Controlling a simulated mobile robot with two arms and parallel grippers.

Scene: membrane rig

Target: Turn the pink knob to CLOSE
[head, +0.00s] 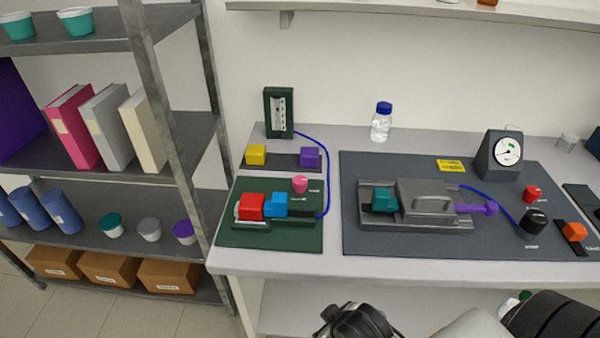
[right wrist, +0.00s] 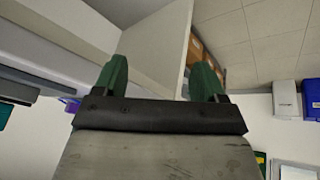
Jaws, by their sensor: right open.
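The pink knob (head: 300,184) stands on the dark green board (head: 270,239) at the left of the bench in the head view. A small label lies to its right, too small to read. A red block (head: 251,206) and a blue block (head: 276,204) sit in front of the knob on the same board. In the right wrist view my right gripper (right wrist: 162,80) is open, with two green fingers apart and nothing between them. It points away from the bench top, and the knob is not in that view. My left gripper cannot be made out in either view.
A grey board (head: 400,247) with a metal press (head: 425,200), a gauge (head: 505,152) and a black knob (head: 533,221) fills the bench's right side. A bottle (head: 381,122) stands behind. A steel shelf (head: 175,130) stands close at left. A blue tube (head: 327,180) runs right of the knob.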

